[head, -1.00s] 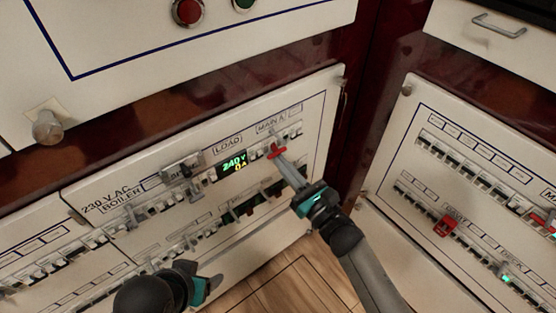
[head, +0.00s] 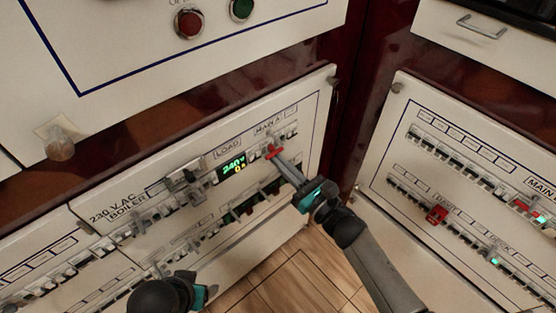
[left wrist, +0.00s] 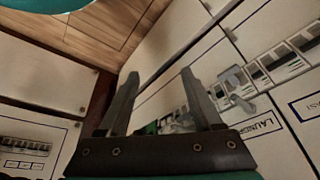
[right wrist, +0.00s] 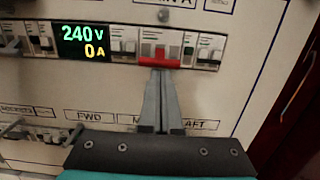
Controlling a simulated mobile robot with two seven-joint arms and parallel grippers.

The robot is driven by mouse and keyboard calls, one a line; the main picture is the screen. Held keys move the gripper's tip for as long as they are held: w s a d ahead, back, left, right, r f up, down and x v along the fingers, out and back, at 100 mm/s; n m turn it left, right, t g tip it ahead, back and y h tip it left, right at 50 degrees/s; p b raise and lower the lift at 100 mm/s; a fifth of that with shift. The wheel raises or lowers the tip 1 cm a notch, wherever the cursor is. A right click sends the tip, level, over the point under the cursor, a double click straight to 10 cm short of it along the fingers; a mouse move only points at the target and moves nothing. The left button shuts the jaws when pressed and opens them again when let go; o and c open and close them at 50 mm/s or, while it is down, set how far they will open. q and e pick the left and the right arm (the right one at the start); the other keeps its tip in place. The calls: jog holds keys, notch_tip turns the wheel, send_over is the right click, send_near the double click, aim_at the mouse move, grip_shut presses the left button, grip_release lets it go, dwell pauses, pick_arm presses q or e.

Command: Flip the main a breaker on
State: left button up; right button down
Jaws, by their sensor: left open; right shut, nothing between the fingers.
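The main A breaker has a wide red lever (head: 274,152) under the "MAIN A" label on the white panel. In the right wrist view the red lever (right wrist: 159,62) sits at the lower part of its white breaker body. My right gripper (right wrist: 160,78) is shut and empty, its fingertips at the lever's lower edge; I cannot tell whether they touch it. It also shows in the head view (head: 279,160). My left gripper (left wrist: 158,85) is open and empty near the lower panels. In the head view its fingers are hidden behind its wrist.
A display (right wrist: 83,40) left of the breaker reads 240 V and 0 A. Small breakers stand close on both sides of the red lever. A second panel (head: 470,190) with breaker rows and red levers stands at right. Wooden floor (head: 285,275) lies below.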

jog(key=shift+r+p, duration=0.15)
jog(key=shift+p, duration=0.35)
jog(key=shift+d+g+p, duration=0.1)
jog(key=shift+g+p, duration=0.2)
jog(key=shift+p, duration=0.05)
jog(key=shift+s+r+h+p, duration=0.1)
jog(key=shift+h+p, duration=0.2)
jog(key=shift+p, duration=0.15)
jog(key=shift+r+p, duration=0.1)
jog(key=shift+p, duration=0.35)
jog(key=shift+g, duration=0.3)
pick_arm(q)
jog(key=s+a+f+g, duration=0.1)
jog(key=s+a+f, duration=0.1)
jog(key=f, duration=0.6)
jog(key=shift+s+p, duration=0.35)
jog(key=shift+s, duration=0.4)
pick_arm(e)
jog(key=shift+r, duration=0.1)
pick_arm(q)
jog(key=shift+a+f, duration=0.15)
jog(key=shift+f, duration=0.2)
pick_arm(e)
jog(key=shift+r+p, duration=0.1)
jog(key=shift+p, duration=0.35)
pick_arm(q)
jog(key=shift+s+a+f, duration=0.2)
jog(key=shift+s+f, duration=0.4)
jog(key=shift+s, duration=0.05)
